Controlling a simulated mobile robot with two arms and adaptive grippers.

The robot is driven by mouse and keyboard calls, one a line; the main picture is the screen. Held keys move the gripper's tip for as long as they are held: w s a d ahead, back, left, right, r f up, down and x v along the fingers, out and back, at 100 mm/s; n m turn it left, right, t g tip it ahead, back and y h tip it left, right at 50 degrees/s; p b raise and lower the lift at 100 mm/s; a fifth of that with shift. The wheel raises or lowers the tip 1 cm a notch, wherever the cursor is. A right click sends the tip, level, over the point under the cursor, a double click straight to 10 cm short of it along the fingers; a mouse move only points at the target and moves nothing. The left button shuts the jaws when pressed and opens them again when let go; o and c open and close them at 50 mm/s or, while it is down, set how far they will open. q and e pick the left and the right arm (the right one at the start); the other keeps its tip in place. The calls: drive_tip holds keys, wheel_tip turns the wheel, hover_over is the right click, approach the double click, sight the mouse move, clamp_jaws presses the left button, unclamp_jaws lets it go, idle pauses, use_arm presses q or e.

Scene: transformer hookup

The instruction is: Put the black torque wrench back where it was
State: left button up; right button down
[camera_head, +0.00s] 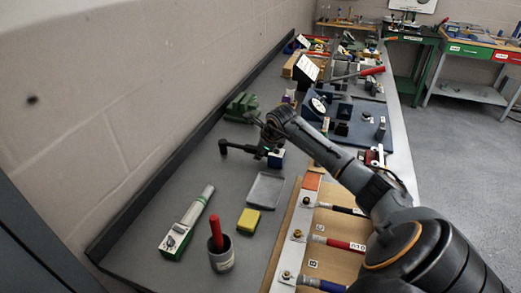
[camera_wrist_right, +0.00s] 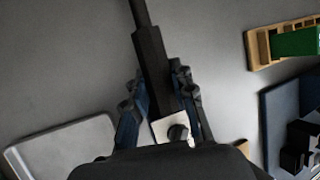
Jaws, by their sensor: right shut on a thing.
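The black torque wrench (camera_head: 238,149) is in my right gripper (camera_head: 266,143), over the back part of the grey bench. Its dark end points left in the head view. In the right wrist view the wrench (camera_wrist_right: 149,48) runs up and away from between the two fingers of the right gripper (camera_wrist_right: 158,92), which is shut on it. A white plate with a dark knob (camera_wrist_right: 178,132) shows beside the wrench near the finger bases. I cannot tell whether the wrench touches the bench. My left gripper is not in view.
A grey tray (camera_head: 265,190), a yellow block (camera_head: 248,220), a cup with a red-handled tool (camera_head: 221,258) and a green-white device (camera_head: 186,226) stand nearer on the bench (camera_head: 150,210). A green vise-like object (camera_head: 241,105) is beyond the wrench. A board with cables (camera_head: 320,222) lies right.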

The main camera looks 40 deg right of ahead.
drive_tip(key=c, duration=1.1)
unclamp_jaws()
drive_tip(key=shift+r, duration=0.15)
drive_tip(key=shift+s+r, duration=0.2)
drive_tip(key=shift+r, duration=0.05)
drive_tip(key=b+v, duration=0.2)
drive_tip(key=v, duration=0.9)
drive_tip(key=shift+s+a, duration=0.1)
drive_tip(key=shift+a, duration=0.05)
